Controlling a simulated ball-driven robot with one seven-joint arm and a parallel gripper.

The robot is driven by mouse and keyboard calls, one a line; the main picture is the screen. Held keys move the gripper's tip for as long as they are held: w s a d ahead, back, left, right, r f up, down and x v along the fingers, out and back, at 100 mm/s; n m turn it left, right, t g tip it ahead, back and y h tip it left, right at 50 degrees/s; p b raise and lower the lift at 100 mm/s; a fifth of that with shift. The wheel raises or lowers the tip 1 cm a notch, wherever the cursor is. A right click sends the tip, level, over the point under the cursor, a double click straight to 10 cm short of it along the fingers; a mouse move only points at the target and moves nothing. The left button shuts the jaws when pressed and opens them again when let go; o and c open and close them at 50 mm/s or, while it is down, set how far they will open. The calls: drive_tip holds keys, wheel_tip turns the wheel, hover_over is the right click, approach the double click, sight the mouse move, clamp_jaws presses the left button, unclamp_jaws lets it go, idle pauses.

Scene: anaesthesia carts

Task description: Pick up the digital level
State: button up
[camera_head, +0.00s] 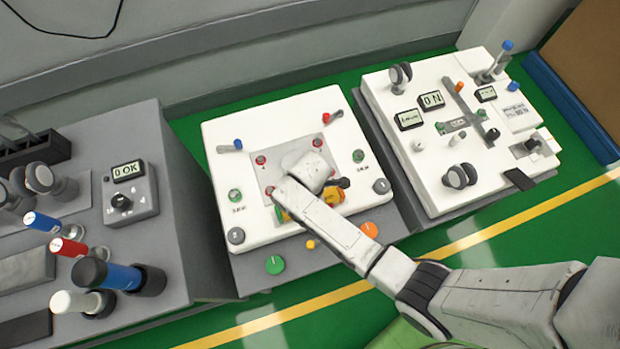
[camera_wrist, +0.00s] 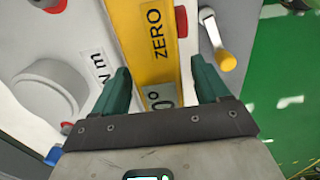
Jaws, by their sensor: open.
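The digital level is a yellow bar (camera_wrist: 148,38) marked "ZERO", with a small "0°" display, in the wrist view. In the head view its yellow body (camera_head: 297,206) shows on the middle white cart panel (camera_head: 225,133), partly hidden by my arm. My gripper (camera_wrist: 160,82) is open, with one dark green finger on each side of the level. The level runs between the fingers toward the palm. I cannot tell whether either finger touches it, and my gripper holds nothing firmly.
A yellow lever (camera_wrist: 225,55) stands close right of the fingers in the wrist view; a grey round knob (camera_wrist: 45,88) is at left. Small knobs surround the level on the panel. Grey console (camera_head: 180,215) stands left, another white panel (camera_head: 425,180) right. Green floor (camera_head: 490,270) is clear.

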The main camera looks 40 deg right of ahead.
drive_tip(key=c, duration=1.2)
drive_tip(key=shift+c, duration=0.2)
drive_tip(key=shift+r, duration=0.2)
